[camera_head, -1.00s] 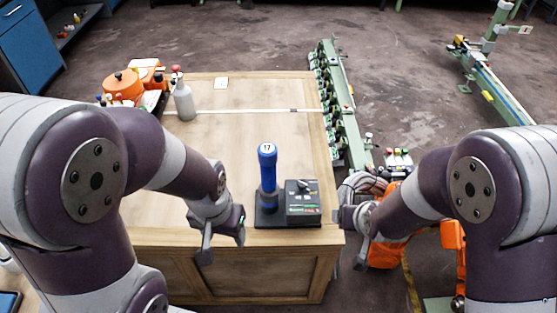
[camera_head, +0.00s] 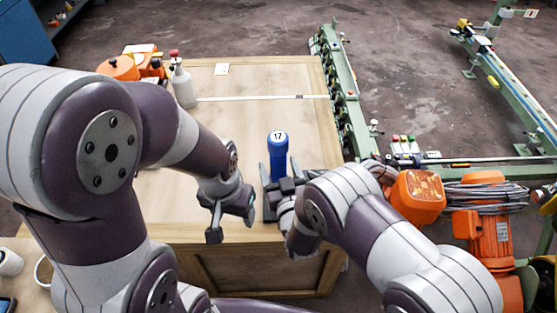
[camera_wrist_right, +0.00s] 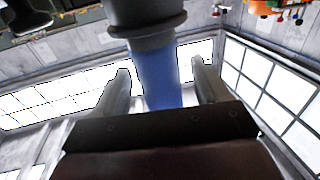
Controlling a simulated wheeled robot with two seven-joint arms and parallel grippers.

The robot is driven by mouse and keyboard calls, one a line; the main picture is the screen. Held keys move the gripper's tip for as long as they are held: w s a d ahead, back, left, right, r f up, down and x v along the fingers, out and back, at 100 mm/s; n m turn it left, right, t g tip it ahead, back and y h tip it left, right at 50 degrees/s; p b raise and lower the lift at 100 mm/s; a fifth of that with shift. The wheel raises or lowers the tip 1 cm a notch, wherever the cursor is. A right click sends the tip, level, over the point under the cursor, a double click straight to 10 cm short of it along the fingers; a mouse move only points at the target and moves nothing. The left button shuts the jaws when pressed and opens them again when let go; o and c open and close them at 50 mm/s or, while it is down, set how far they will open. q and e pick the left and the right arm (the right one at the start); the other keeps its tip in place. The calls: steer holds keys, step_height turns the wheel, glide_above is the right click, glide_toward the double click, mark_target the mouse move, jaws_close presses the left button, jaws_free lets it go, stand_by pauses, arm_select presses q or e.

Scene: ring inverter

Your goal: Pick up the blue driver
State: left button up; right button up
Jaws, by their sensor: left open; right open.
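The blue driver (camera_head: 278,148), with 17 on its top, stands upright near the front right of the wooden table. It also shows in the right wrist view (camera_wrist_right: 160,80), where its blue part lies between the two fingers. My right gripper (camera_head: 280,172) is open, with its fingers on either side of the driver; the wrist view also shows the gripper (camera_wrist_right: 160,68) with gaps beside the driver. The driver's lower part and most of its dark stand are hidden behind my right gripper. My left gripper (camera_head: 231,226) is open and empty by the front table edge, left of the driver.
The wooden table (camera_head: 230,135) is mostly clear in the middle. A green conveyor frame (camera_head: 345,95) runs along the right side. Orange machinery (camera_head: 490,235) stands at the right.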

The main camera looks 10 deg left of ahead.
steer(key=x, duration=0.2)
steer(key=shift+w+a+f, duration=0.15)
steer(key=shift+w+a, duration=0.05)
steer(key=shift+w, duration=0.1)
steer(key=shift+s, duration=0.1)
steer(key=shift+c, duration=1.3)
steer(key=c, duration=1)
steer(key=shift+o, duration=0.2)
steer(key=shift+r, duration=0.2)
